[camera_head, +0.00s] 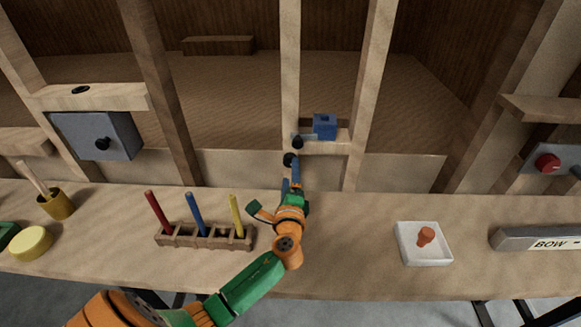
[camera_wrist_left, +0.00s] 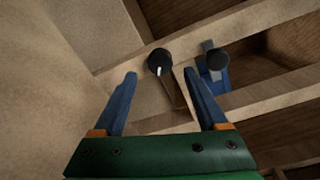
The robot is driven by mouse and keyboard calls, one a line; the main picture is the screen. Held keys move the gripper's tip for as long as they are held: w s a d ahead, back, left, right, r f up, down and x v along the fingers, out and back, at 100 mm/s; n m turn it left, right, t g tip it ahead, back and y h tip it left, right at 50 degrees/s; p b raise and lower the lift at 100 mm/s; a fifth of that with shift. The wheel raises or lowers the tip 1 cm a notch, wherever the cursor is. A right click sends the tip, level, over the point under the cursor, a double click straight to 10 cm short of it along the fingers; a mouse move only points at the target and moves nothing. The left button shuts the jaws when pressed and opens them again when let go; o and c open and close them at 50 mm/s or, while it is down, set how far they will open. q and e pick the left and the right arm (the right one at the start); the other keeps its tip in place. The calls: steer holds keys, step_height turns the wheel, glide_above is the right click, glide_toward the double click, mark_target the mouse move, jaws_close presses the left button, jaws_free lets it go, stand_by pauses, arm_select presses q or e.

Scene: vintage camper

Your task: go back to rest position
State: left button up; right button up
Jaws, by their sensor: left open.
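My left gripper (camera_head: 292,170) reaches from the lower left over the bench to the middle post in the head view. Its two blue fingers are apart with nothing held between them, as the left wrist view (camera_wrist_left: 160,75) shows. A black round knob (camera_head: 289,160) is just beyond the fingertips; in the left wrist view the knob (camera_wrist_left: 160,62) appears between and past the tips. I cannot tell whether they touch. A second black knob (camera_head: 297,142) is close by, near a blue block (camera_head: 325,126) on a small ledge. My right gripper is in neither view.
On the bench (camera_head: 350,270) stand a wooden rack (camera_head: 203,240) with red, blue and yellow sticks, a white tray (camera_head: 408,250) with an orange piece, and a grey bar marked BOW (camera_head: 525,238). Wooden posts (camera_head: 291,70) rise behind. The bench between gripper and tray is clear.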

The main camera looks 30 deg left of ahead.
arm_select(q)
steer(key=v, duration=0.3)
steer(key=shift+s+d, duration=0.1)
